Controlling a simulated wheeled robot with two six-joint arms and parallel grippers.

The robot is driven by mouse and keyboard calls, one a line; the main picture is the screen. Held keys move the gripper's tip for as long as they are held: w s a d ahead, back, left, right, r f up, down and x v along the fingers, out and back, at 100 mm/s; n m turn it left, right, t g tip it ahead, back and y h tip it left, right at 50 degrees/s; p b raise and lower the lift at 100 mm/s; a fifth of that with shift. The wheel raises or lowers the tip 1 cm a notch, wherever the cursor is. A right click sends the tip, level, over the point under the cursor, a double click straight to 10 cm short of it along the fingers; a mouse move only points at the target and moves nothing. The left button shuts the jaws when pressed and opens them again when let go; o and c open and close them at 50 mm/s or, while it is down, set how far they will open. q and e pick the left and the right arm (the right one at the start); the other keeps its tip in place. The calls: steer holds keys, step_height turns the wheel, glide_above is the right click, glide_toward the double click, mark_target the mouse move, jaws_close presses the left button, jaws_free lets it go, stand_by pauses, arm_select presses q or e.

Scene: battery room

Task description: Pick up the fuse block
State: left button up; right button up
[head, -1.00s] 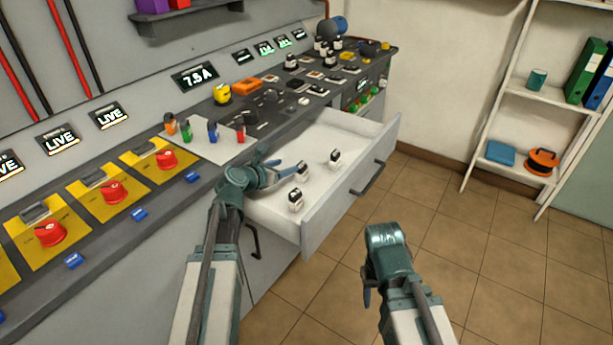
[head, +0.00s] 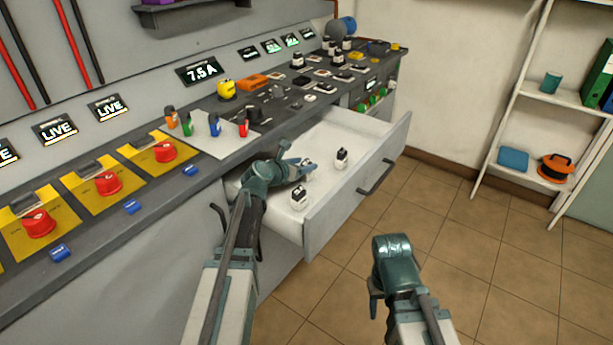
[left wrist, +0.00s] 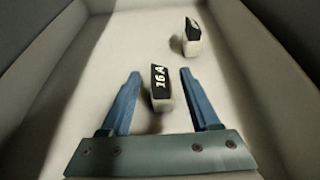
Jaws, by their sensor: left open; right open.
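Several small white fuse blocks with black tops stand in the open drawer (head: 335,212). One fuse block (left wrist: 161,90), marked 16 A, stands between the two blue fingers of my open left gripper (left wrist: 160,76) in the left wrist view, with gaps on both sides. In the head view my left gripper (head: 298,168) partly hides that block. A second fuse block (head: 341,159) stands to its right and also shows farther ahead in the left wrist view (left wrist: 192,40). A third fuse block (head: 299,198) is nearer the drawer front. My right gripper (head: 374,292) is open and empty above the floor.
The drawer walls surround the blocks, with a dark handle (head: 376,177) on the front. The counter (head: 150,205) with red switches on yellow plates runs along the left. A shelf rack (head: 535,100) stands at the right. Tiled floor between is clear.

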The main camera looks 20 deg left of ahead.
mark_target(310, 162)
arm_select(q)
steer(key=shift+x, duration=0.9)
steer(key=b+x, duration=0.2)
steer(key=x, duration=0.3)
steer(key=shift+f, duration=0.1)
jaws_close()
